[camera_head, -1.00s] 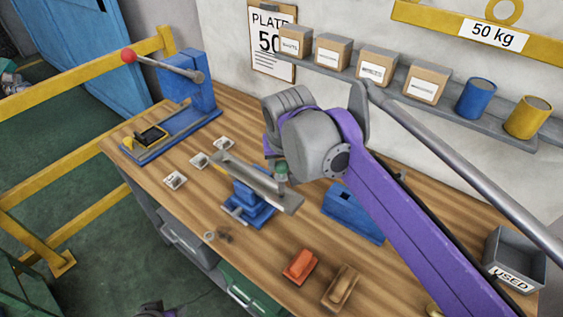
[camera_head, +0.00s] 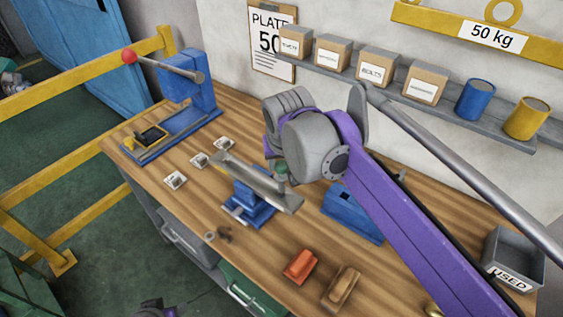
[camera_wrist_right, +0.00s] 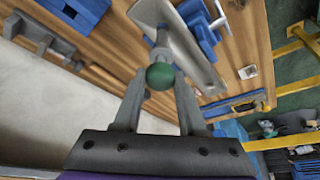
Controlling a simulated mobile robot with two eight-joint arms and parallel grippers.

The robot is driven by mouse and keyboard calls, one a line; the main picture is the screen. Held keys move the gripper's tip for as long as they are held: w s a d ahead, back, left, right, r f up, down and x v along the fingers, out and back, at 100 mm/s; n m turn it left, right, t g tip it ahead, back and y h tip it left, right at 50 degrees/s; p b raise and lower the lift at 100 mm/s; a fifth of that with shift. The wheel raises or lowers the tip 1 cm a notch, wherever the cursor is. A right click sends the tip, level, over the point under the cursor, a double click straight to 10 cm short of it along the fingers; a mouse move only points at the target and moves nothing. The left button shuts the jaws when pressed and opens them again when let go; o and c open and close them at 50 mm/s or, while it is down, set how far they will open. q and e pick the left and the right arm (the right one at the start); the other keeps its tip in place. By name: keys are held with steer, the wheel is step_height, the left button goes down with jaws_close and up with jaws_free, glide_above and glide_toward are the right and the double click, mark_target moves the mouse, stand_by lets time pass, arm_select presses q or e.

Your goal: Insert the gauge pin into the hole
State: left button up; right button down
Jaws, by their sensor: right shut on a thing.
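The gauge pin has a green ball grip (camera_head: 281,167), and its grey shank (camera_wrist_right: 161,45) shows in the right wrist view. My right gripper (camera_wrist_right: 160,88) is shut on the ball. The shank points at the near end of a long grey plate (camera_head: 236,174), held in a blue vise (camera_head: 250,205) on the bench. The pin's tip is at or just over the plate; I cannot tell whether it touches or has entered. The hole is not visible. In the head view my right arm covers the fingertips.
The wooden bench (camera_head: 190,225) holds a blue lever press (camera_head: 190,90), small white tags (camera_head: 175,180), an orange block (camera_head: 299,266), a brown block (camera_head: 341,287), a blue block (camera_head: 353,215) and a grey USED bin (camera_head: 513,258). A shelf (camera_head: 430,100) with boxes and tins runs along the wall.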

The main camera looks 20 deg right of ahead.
mark_target(282, 179)
steer(key=shift+f+b, duration=1.7)
steer(key=shift+f, duration=1.65)
steer(key=shift+c, duration=1.9)
jaws_free()
steer(key=p+v, duration=0.1)
steer(key=v, duration=1)
steer(key=shift+s+f, duration=0.1)
steer(key=shift+f, duration=0.05)
